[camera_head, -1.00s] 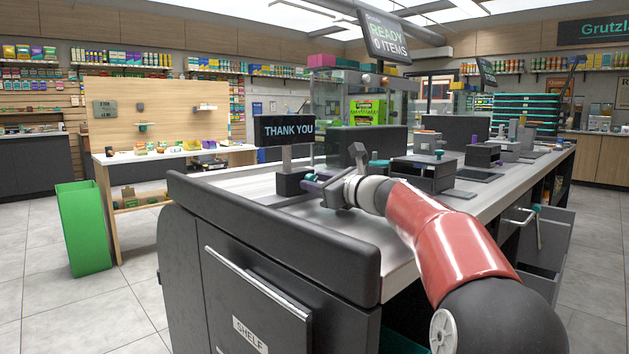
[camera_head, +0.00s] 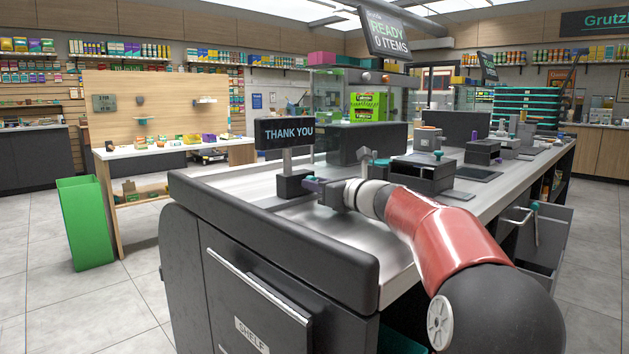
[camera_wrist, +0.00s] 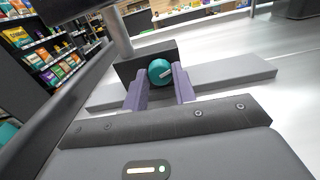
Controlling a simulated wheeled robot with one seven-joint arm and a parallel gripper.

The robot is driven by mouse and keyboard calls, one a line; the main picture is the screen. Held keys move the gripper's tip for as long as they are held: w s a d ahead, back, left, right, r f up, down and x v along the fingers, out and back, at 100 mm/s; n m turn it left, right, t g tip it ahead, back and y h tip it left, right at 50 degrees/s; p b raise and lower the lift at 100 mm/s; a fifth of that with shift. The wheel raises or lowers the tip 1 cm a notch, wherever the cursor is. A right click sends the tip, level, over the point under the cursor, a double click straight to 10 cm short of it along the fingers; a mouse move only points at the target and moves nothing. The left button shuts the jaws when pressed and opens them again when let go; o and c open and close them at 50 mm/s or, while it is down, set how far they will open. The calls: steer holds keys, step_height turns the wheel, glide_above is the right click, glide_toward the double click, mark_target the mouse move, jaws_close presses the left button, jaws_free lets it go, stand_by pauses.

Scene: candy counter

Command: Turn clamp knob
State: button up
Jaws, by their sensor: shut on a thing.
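The clamp knob is a round teal knob (camera_wrist: 160,72) with a pale mark on its face, in the wrist view. It sits on the front of a dark block (camera_wrist: 130,68) at the foot of a grey post. My gripper (camera_wrist: 160,88) has its two purple fingers on either side of the knob, shut on it. In the head view my gripper (camera_head: 318,186) reaches the dark base block (camera_head: 291,184) under the THANK YOU sign (camera_head: 287,132). The knob is mostly hidden there, with only a bit of teal showing near the fingers.
The grey counter top (camera_head: 228,184) is mostly clear left of the sign. A black padded counter edge (camera_head: 270,232) runs along the front. Dark boxes with small knobs, such as one box (camera_head: 423,176), stand to the right. An open drawer (camera_head: 541,236) sticks out at right.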

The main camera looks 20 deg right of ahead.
steer(key=shift+r+m+p, duration=0.3)
steer(key=shift+m+p, duration=0.25)
steer(key=shift+m, duration=0.05)
steer(key=shift+f+m, duration=0.3)
steer(key=shift+m, duration=0.2)
steer(key=shift+r+m+p, duration=0.1)
steer(key=shift+m+p, duration=0.2)
steer(key=shift+m, duration=0.3)
steer(key=o, duration=0.6)
steer(key=shift+m, duration=0.3)
